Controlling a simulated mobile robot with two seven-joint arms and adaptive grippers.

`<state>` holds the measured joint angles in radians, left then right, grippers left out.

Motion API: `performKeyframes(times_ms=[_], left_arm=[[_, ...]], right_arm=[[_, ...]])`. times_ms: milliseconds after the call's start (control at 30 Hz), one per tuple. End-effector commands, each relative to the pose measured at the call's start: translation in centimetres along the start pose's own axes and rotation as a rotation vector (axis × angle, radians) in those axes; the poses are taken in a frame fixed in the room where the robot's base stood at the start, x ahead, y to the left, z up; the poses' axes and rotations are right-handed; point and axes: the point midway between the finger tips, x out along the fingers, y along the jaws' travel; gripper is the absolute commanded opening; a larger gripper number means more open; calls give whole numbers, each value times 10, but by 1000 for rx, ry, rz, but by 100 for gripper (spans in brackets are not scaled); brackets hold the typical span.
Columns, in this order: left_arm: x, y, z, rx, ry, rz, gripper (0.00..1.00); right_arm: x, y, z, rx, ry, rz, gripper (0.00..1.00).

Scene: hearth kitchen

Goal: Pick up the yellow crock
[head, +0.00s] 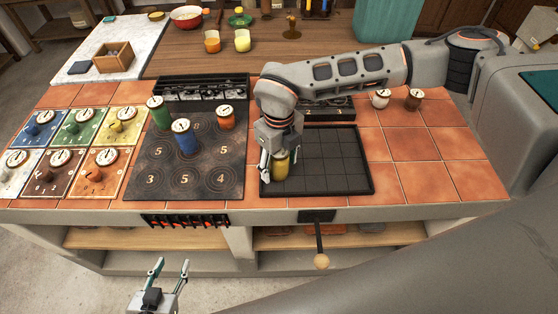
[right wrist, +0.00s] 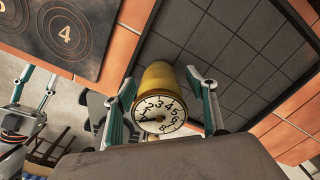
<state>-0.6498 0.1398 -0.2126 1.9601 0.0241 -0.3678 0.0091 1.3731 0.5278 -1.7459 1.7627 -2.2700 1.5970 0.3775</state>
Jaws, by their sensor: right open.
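The yellow crock (head: 281,166) stands on the left part of the dark gridded tray (head: 345,186) in the head view. Its white numbered dial lid faces the camera in the right wrist view, where the crock (right wrist: 161,85) sits between two teal-padded fingers. My right gripper (head: 276,170) is open around the crock, with a finger on either side; part of the crock is hidden behind the gripper in the head view. Whether a finger touches it I cannot tell. My left gripper (head: 172,266) is open and empty, low in front of the counter.
Green (head: 158,114), blue (head: 185,137) and orange (head: 226,118) crocks stand on the dark numbered board (head: 148,180) to the left. Coloured dial tiles (head: 84,138) lie further left. Two small pots (head: 380,98) stand behind right. Orange tiles on the right are clear.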

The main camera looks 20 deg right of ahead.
Motion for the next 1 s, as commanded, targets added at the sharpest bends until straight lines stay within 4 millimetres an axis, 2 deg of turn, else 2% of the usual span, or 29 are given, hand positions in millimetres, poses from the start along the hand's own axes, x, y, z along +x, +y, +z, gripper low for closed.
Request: performKeyframes(times_ms=[167, 367, 767, 867, 1000], left_arm=[[1, -1, -3, 0, 5, -1, 40], [1, -1, -3, 0, 6, -1, 40], [1, -1, -3, 0, 5, -1, 40], [1, -1, -2, 0, 5, -1, 40], [2, 0, 0, 0, 4, -1, 40]], right_arm=[[0, 0, 0, 0, 0, 0, 57], [0, 0, 0, -1, 0, 0, 5], [-6, 0, 1, -1, -3, 0, 4], [-13, 0, 2, -1, -4, 0, 4], [-33, 0, 2, -1, -5, 0, 4]])
